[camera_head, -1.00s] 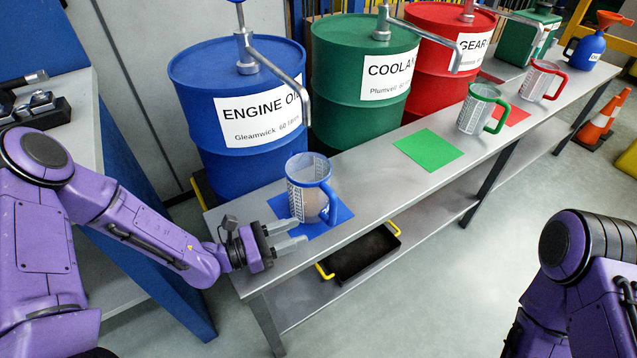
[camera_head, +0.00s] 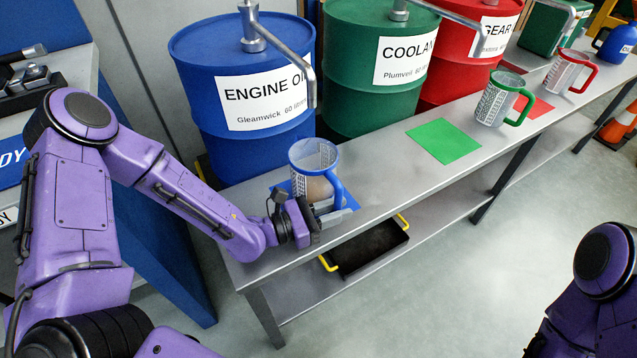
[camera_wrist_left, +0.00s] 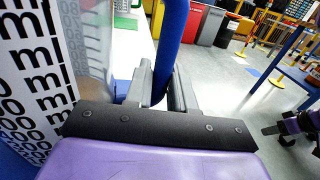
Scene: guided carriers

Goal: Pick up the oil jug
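The oil jug (camera_head: 313,180) is a clear measuring jug with a blue rim and blue handle. It stands upright on the blue mat (camera_head: 283,187) at the near end of the bench. My left gripper (camera_head: 334,211) is at its handle side. In the left wrist view the blue handle (camera_wrist_left: 172,35) runs between the two grey fingers (camera_wrist_left: 166,88), which sit close against it on both sides. The marked jug wall (camera_wrist_left: 35,65) fills the left of that view. My right gripper (camera_wrist_left: 280,132) shows small and dark at the right of the wrist view; its opening is unclear.
The blue engine oil drum (camera_head: 245,100) stands close behind the jug, with green (camera_head: 370,75) and red (camera_head: 465,60) drums further along. A green-handled jug (camera_head: 492,105) and a red-handled jug (camera_head: 566,75) stand further along the bench (camera_head: 385,185). A black tray (camera_head: 368,250) lies below.

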